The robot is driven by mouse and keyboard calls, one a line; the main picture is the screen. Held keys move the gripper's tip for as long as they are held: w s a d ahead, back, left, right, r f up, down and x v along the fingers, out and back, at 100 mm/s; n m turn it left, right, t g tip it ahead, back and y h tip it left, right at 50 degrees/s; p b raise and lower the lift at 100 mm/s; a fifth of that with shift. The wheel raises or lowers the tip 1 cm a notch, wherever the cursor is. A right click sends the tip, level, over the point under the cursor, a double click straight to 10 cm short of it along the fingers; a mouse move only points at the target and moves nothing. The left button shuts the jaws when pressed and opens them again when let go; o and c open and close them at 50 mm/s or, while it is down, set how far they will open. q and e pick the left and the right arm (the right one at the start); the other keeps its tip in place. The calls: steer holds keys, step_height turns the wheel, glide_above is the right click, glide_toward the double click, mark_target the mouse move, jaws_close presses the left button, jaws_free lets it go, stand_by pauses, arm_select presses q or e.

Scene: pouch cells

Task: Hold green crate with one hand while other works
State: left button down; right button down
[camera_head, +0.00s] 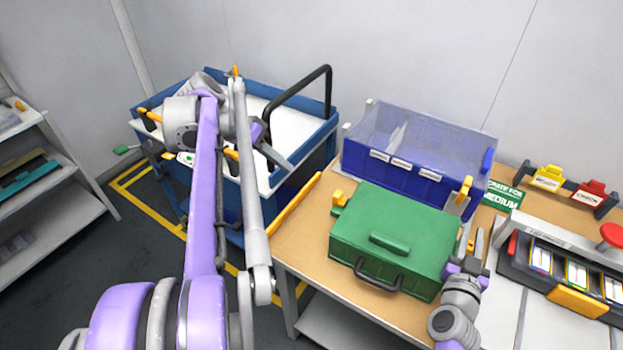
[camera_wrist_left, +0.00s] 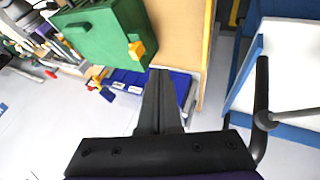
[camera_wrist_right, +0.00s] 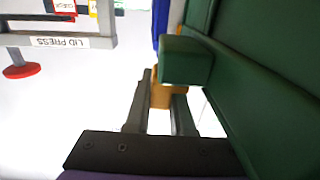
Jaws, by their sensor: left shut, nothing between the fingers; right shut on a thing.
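The green crate (camera_head: 390,235), lid closed and black handle at its front, sits on the wooden bench top. A yellow-orange latch (camera_head: 339,198) shows on its left side. My right gripper (camera_head: 475,242) is at the crate's right side, shut on an orange latch (camera_wrist_right: 160,97) just below a dark green block of the crate in the right wrist view. My left gripper (camera_head: 286,164) is shut and empty above the blue cart, left of the bench and apart from the crate. In the left wrist view its fingers (camera_wrist_left: 160,78) are together, and the crate (camera_wrist_left: 100,38) shows at upper left.
A blue bin with a clear cover (camera_head: 415,150) stands behind the crate. The blue cart (camera_head: 322,140) with a black handle stands left of the bench. A lid press and cell rack (camera_head: 570,270) are at right. Shelves (camera_head: 40,170) stand far left.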

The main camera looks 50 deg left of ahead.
mark_target(340, 199)
arm_select(q)
steer(key=w+d+f, duration=0.6)
steer(key=d+f, duration=0.1)
steer(key=shift+f, duration=0.35)
steer(key=shift+d, duration=0.15)
